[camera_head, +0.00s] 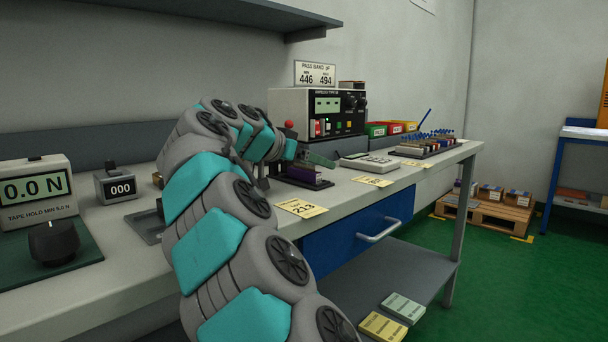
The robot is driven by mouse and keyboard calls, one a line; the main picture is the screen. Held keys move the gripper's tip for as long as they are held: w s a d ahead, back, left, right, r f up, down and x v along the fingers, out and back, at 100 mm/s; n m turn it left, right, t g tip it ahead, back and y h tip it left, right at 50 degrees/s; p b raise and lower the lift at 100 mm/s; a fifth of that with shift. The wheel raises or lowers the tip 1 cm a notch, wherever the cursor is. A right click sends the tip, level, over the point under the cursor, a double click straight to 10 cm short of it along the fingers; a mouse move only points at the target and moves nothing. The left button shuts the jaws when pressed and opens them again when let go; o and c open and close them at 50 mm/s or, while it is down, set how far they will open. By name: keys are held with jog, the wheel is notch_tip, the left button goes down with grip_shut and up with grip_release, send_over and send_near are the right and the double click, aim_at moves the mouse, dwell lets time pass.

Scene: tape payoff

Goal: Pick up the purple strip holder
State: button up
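The purple strip holder (302,172) is a small purple block. It sits on a dark base (298,181) on the bench, in front of the tester box. My arm reaches over the bench from the bottom of the picture.
The tester box (318,113) stands behind the gripper. A calculator-like device (368,162) and a rack of coloured items (425,147) lie to the right. A force gauge (35,190) stands at left. A grey shelf (220,14) overhangs the bench (345,200).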

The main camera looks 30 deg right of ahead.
jog(key=shift+c, duration=0.8)
jog(key=shift+r, duration=0.2)
